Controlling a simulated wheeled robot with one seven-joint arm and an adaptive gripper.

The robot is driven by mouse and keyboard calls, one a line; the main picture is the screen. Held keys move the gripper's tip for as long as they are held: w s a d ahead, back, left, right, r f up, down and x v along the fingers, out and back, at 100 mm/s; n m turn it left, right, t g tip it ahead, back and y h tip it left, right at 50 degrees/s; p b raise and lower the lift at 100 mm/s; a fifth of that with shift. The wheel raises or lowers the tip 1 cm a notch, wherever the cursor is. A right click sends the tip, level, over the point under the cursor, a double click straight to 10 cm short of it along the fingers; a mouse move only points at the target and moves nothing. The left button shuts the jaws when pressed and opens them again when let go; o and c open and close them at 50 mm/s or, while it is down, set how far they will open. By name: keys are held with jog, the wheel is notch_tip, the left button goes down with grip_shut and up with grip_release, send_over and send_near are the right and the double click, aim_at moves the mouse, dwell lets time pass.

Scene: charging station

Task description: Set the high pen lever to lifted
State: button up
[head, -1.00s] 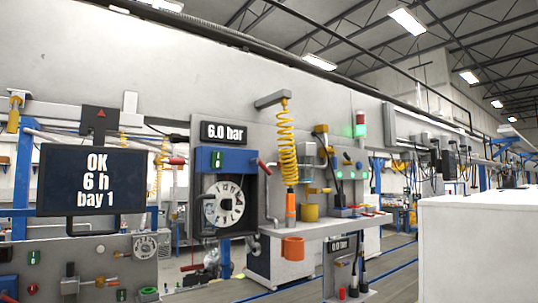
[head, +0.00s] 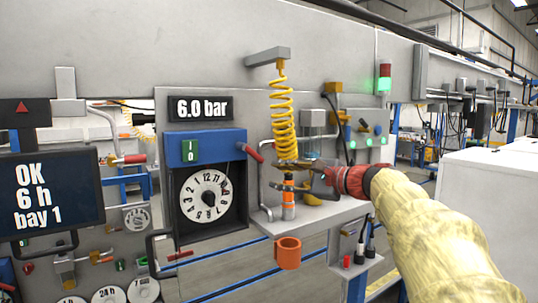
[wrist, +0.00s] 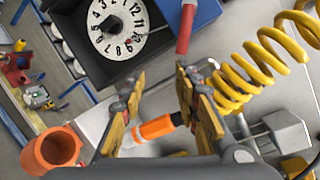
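A chart recorder (head: 213,165) with a blue top and a round white dial hangs on the grey wall panel. A red-handled lever (head: 254,153) sticks out at its upper right; it also shows at the top of the wrist view (wrist: 186,28). I cannot tell for sure that this is the high pen lever. A second red handle (head: 180,256) shows below left of the recorder. My gripper (head: 300,172) is right of the recorder, its fingers apart. In the wrist view, my open gripper (wrist: 162,108) has an orange-ended tool (wrist: 155,127) between its fingers, without visible grip.
A yellow coiled hose (head: 283,118) hangs close to my gripper, above the orange tool. An orange cup (head: 287,252) hangs below the shelf (head: 262,222). A screen (head: 50,190) stands at the left. A white cabinet (head: 495,190) is at the right.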

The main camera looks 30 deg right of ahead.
aim_at(259, 157)
jog(key=shift+m+t+y, duration=0.3)
jog(key=shift+m+t, duration=0.3)
jog(key=shift+m, duration=0.2)
jog(key=w+a+r, duration=0.1)
jog(key=w, duration=0.1)
jog(key=w+a+r+p, duration=0.1)
jog(key=w+r, duration=0.1)
jog(key=w+a+r+p, duration=0.1)
jog(key=w, duration=0.1)
jog(key=shift+a+r, duration=0.3)
jog(key=shift+w+f, duration=0.1)
jog(key=shift+w, duration=0.45)
jog(key=shift+s+a, duration=0.1)
jog(key=c, duration=0.7)
grip_shut()
